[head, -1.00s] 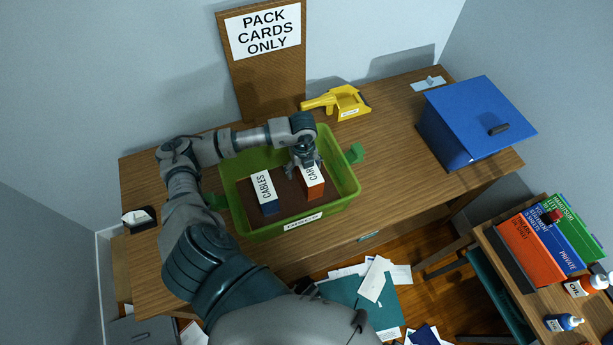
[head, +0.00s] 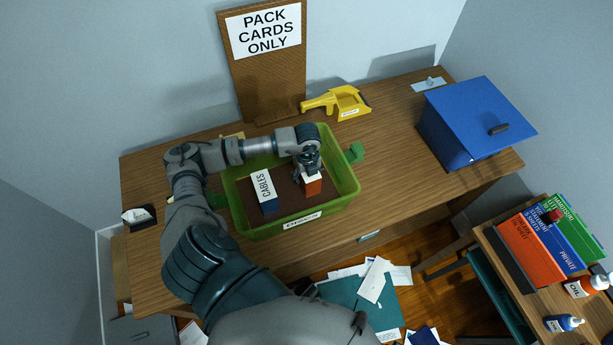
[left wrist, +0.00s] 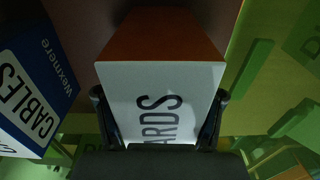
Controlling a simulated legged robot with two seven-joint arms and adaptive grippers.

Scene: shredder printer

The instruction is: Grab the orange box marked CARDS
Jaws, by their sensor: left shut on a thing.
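The orange box marked CARDS (head: 312,187) stands in the green bin (head: 284,228), with its white label partly under my left gripper (head: 308,170). In the left wrist view the box (left wrist: 163,85) lies between the two fingers of my left gripper (left wrist: 160,115), one on each side. The gripper is shut on it, and the last letters of its label show. The blue box marked CABLES (head: 266,192) stands to its left in the same bin, apart from it; it also shows in the left wrist view (left wrist: 38,85). My right gripper is not in view.
A board reading PACK CARDS ONLY (head: 264,60) stands behind the bin. A yellow tool (head: 340,103) lies behind and right. A blue box with a lid (head: 475,120) stands at the desk's right end. The desk between bin and blue lidded box is clear.

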